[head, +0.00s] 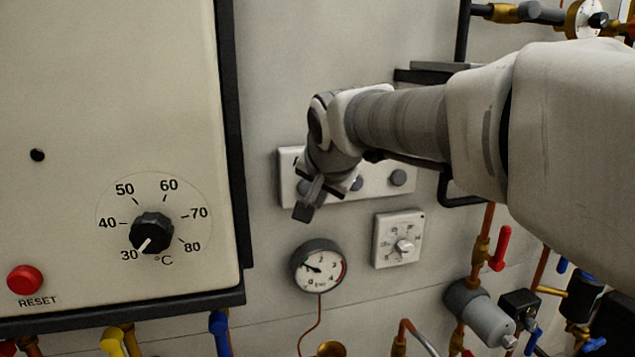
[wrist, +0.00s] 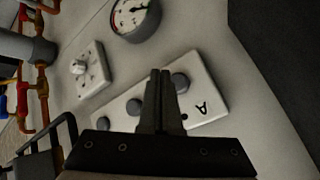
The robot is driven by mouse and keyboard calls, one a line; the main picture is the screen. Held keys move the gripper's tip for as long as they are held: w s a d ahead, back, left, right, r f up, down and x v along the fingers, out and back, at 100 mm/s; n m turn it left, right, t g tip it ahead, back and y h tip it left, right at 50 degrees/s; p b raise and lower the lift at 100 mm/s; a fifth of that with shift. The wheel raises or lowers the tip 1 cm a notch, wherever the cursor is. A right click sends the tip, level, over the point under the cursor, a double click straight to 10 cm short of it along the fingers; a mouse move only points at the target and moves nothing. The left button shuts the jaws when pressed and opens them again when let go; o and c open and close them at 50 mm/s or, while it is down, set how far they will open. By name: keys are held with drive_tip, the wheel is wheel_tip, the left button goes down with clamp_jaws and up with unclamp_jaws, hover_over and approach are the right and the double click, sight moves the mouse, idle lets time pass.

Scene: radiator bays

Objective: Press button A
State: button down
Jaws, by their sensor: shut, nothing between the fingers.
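The white button panel (head: 375,170) on the wall carries a row of three grey round buttons. In the wrist view a letter A (wrist: 202,108) is printed at the panel's right end, beside the nearest button, button A (wrist: 180,82). In the head view button A is at the panel's left end, mostly hidden by my gripper (head: 303,211). My gripper is shut and empty, and in the wrist view its fingertips (wrist: 160,72) appear just left of button A. I cannot tell whether they touch anything.
A round gauge (head: 318,266) and a small white dial switch (head: 398,239) sit below the panel. A large control box (head: 120,120) with a temperature knob (head: 152,233) and a red reset button (head: 25,280) is at left. Pipes and valves (head: 480,310) fill the lower right.

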sight(306, 188)
drive_tip(key=shift+w+a, duration=0.2)
drive_tip(key=shift+w, duration=0.4)
drive_tip(key=shift+w+a, duration=0.15)
drive_tip(key=shift+w, duration=0.4)
drive_tip(key=shift+w, duration=0.15)
idle(1.1)
drive_tip(key=shift+w+a, duration=0.15)
drive_tip(key=shift+w, duration=0.1)
drive_tip(key=shift+w+a, duration=0.1)
drive_tip(key=shift+w, duration=0.4)
idle(0.7)
drive_tip(key=shift+s, duration=0.15)
drive_tip(key=shift+s+d+b, duration=0.25)
drive_tip(key=shift+s+b, duration=0.15)
drive_tip(key=shift+s, duration=0.35)
drive_tip(key=shift+s, duration=0.1)
